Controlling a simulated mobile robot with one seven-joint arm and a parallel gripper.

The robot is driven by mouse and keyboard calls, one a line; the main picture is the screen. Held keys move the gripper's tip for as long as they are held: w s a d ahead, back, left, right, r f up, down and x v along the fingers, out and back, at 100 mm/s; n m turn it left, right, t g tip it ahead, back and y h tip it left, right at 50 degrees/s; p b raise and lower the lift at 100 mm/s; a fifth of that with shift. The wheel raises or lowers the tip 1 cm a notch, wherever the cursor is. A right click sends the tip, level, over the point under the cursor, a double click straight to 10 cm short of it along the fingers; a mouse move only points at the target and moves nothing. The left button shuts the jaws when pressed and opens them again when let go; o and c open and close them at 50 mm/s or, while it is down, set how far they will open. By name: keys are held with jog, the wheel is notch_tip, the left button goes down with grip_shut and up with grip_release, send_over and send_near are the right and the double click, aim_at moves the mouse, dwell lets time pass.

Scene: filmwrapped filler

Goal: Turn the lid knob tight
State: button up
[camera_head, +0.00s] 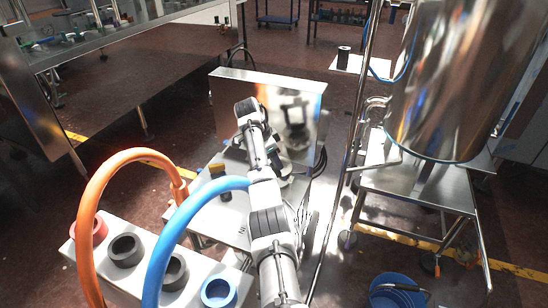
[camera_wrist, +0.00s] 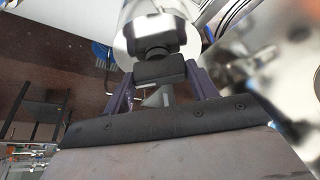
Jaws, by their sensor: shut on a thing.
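In the wrist view, the two dark purple fingers of my gripper (camera_wrist: 160,84) stand on either side of a dark block, which looks like the lid knob (camera_wrist: 160,70). They are shut on it. A pale round part with a black piece shows just beyond it; I cannot tell whether this is a reflection. In the head view, my arm reaches over a low steel bench to a mirror-like upright steel panel (camera_head: 225,90). The fingers and knob are hidden there behind my arm and its clutter.
An orange hose (camera_head: 95,195) and a blue hose (camera_head: 165,240) arch close by my arm on the left. A grey block (camera_head: 140,293) with round sockets stands below. A large steel vessel (camera_head: 440,90) on a stand is at right. A blue bucket (camera_head: 398,290) sits on the floor.

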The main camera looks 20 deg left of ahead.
jog(key=shift+r, duration=0.1)
jog(key=o, duration=1)
jog(key=v, duration=1.4)
jog(key=shift+d, duration=0.1)
